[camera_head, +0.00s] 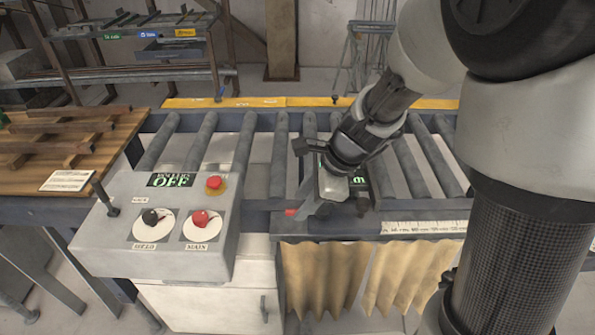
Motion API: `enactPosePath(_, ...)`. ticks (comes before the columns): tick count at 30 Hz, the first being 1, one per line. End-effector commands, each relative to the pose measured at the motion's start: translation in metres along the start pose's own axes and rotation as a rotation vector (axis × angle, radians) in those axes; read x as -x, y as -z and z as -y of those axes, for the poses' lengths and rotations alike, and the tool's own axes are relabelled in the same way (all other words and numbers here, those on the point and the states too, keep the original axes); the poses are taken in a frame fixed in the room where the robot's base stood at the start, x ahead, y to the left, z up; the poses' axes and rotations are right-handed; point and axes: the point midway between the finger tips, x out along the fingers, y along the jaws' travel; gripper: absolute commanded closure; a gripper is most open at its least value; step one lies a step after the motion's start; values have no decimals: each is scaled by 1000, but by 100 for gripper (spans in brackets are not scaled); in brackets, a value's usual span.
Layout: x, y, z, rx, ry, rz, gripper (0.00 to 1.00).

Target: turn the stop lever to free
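My gripper (312,209) points down and left at the front edge of the roller conveyor (270,205), right of the control box. A small red tip (290,212) shows just left of my fingers. It may be the end of the stop lever, but my gripper covers what it joins to. A dark block with green lit characters (357,181) sits behind and beside my gripper, partly hidden. I cannot tell whether my fingers are open, shut or touching the lever.
The grey control box (115,230) has a display reading OFF (171,180), a black knob (150,217), a red knob (200,218), a red button (214,183) and a dark upright lever (104,196). A wooden bench (40,180) stands left. A ruler strip (424,227) and brown curtains (325,277) line the conveyor front.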

Motion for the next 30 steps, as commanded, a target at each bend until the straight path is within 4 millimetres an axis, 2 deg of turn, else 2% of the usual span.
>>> enactPosePath(1, -9, 0, -1, 2, -3, 0, 68)
enactPosePath(6, -21, 0, 0, 1, 0, 0, 68)
enactPosePath(15, -23, 0, 0, 2, 1, 0, 68)
enactPosePath(17, -23, 0, 0, 2, 1, 0, 74)
enactPosePath(21, -22, 0, 0, 2, 1, 0, 98)
enactPosePath(30, -22, 0, 0, 6, -1, 1, 100)
